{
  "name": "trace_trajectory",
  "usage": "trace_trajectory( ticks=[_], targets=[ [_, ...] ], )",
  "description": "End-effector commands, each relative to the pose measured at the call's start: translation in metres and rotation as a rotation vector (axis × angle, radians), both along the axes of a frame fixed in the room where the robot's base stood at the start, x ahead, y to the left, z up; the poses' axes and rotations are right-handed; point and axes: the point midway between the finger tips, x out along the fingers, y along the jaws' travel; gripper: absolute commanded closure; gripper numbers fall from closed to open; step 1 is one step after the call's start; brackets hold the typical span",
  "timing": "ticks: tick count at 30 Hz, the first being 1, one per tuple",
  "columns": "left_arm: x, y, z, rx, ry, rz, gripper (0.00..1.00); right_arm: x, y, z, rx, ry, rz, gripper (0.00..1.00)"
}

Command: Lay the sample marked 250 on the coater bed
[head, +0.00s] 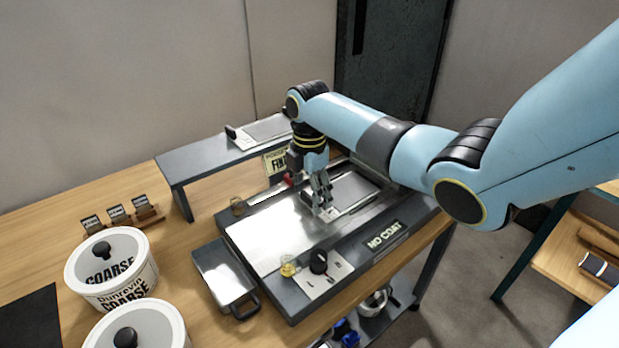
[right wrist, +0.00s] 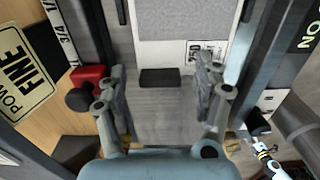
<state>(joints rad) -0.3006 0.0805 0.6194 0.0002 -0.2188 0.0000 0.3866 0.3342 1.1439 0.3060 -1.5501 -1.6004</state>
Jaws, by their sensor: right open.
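The sample marked 250 (right wrist: 188,25) is a white-edged grey sheet with a dark tab (right wrist: 160,78) at its near end. It appears to lie flat on the coater bed (right wrist: 170,115), between the dark side rails. In the head view the sample (head: 354,188) is at the bed's far right part, partly behind my gripper. My right gripper (head: 322,196) is low over the bed at the sample's tab end. In the right wrist view its fingers (right wrist: 163,88) are apart, on either side of the tab, with none touching it. My left gripper seems to show small at that view's lower right (right wrist: 252,141).
A grey shelf (head: 192,168) behind the coater bears another tabbed sheet (head: 268,128). A FINE sign (head: 275,163) and red knob (right wrist: 88,75) are beside the bed. COARSE tubs (head: 110,285), a metal tray (head: 222,270) and small cards (head: 117,213) stand left. A NO COAT plate (head: 384,236) is in front.

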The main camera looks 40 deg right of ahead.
Motion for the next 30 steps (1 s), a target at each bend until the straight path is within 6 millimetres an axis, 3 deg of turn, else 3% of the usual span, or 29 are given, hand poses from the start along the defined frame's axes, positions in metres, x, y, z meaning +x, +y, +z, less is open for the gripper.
trace_trajectory(
  ticks=[5, 12, 18, 23, 30],
  targets=[
    [0.000, 0.000, 0.000, 0.000, 0.001, 0.000, 0.60, 0.002, -0.001, 0.020, -0.003, -0.005, 0.001, 0.32],
    [0.000, 0.000, 0.000, 0.000, 0.000, 0.000, 0.60, 0.002, -0.001, 0.074, -0.003, -0.006, 0.001, 0.32],
    [0.001, 0.000, 0.000, 0.000, 0.000, 0.000, 0.60, 0.001, 0.000, 0.108, -0.001, -0.003, 0.001, 0.32],
    [0.001, 0.000, 0.000, 0.000, 0.000, 0.000, 0.60, 0.001, 0.000, 0.119, 0.000, -0.001, 0.000, 0.32],
    [0.001, -0.001, 0.000, -0.001, 0.000, 0.000, 0.60, 0.000, 0.000, 0.120, 0.000, 0.000, 0.000, 0.32]
  ],
)
